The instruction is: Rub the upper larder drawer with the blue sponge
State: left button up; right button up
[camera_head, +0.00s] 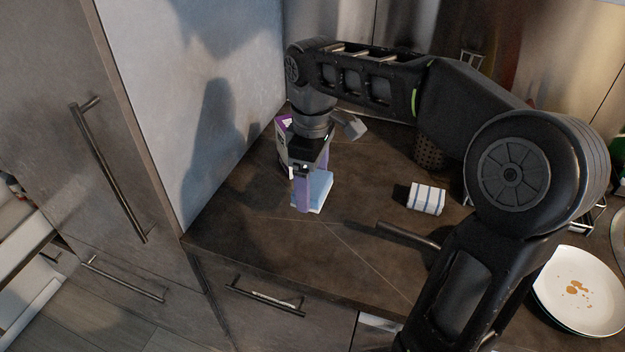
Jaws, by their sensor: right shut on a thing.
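The light blue sponge (320,187) is on or just above the dark countertop, near the tall cabinet's side panel. My right gripper (306,191) points down at it, with purple fingers. The gripper is shut on the sponge, and one finger hides part of it. At the far left edge, a pale pulled-out drawer (22,241) shows beside the tall grey cabinet. Another pale drawer (33,302) shows below it. I cannot tell for sure which is the upper larder drawer. My left gripper is not in view.
The tall cabinet door has a long bar handle (110,172). A striped cloth or sponge (427,198) lies on the dark countertop (270,245). A stained white plate (583,289) is at the right. A purple box (283,128) stands behind my right gripper.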

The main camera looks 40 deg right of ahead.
jog(key=c, duration=0.3)
jog(key=w+a+f+m, duration=0.2)
jog(key=w+a, duration=0.1)
jog(key=a, duration=0.1)
jog(key=w+a+f+m, duration=0.2)
jog(key=w+a+f, duration=0.1)
jog(key=w+a, duration=0.1)
jog(key=w+a+f+m, duration=0.2)
jog(key=w+a+m, duration=0.1)
jog(key=a, duration=0.1)
jog(key=shift+w+a+f, duration=0.2)
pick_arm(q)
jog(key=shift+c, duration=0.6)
